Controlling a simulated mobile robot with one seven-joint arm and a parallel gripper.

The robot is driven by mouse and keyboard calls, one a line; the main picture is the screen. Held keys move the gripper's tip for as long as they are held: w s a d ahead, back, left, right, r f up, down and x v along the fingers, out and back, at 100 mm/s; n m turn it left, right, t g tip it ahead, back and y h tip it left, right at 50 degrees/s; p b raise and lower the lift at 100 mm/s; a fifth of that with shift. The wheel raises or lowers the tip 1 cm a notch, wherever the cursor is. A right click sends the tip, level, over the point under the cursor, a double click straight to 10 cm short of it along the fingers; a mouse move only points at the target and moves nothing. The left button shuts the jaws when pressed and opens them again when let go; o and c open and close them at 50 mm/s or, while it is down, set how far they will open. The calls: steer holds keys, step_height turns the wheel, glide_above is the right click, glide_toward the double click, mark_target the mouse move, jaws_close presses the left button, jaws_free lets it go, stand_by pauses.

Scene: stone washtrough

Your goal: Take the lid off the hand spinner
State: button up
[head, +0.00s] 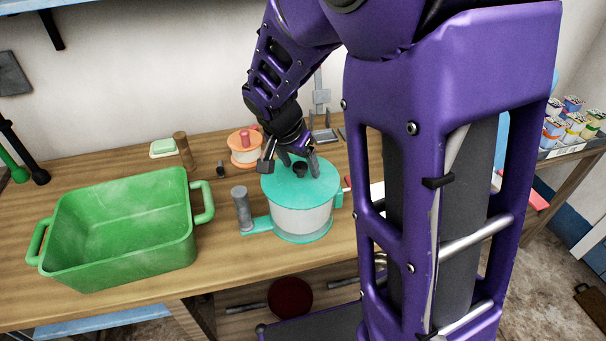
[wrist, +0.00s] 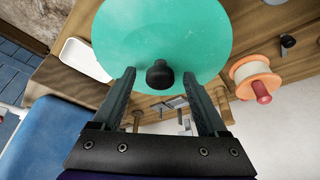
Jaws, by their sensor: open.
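The hand spinner (head: 300,221) stands on the wooden counter, a whitish drum with a teal base and a grey upright handle (head: 243,210) on its left. Its round teal lid (head: 277,182) is on top and also fills the upper part of the wrist view (wrist: 150,30). A black knob (wrist: 160,74) rises from the lid's middle. My gripper (head: 299,168) is at the knob, above the lid. In the wrist view my gripper (wrist: 163,85) is open, with one finger on each side of the knob and gaps between. Whether the fingertips touch the lid cannot be told.
A green tub (head: 120,262) with two handles stands left of the spinner. An orange and white spool (head: 244,148) stands just behind it. A soap dish (head: 163,148) and a wooden cylinder (head: 184,150) are at the back. My arm hides much of the counter's right side.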

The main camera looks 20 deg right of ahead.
steer(key=shift+w+d+f, duration=0.1)
steer(key=shift+f, duration=0.3)
jaws_close()
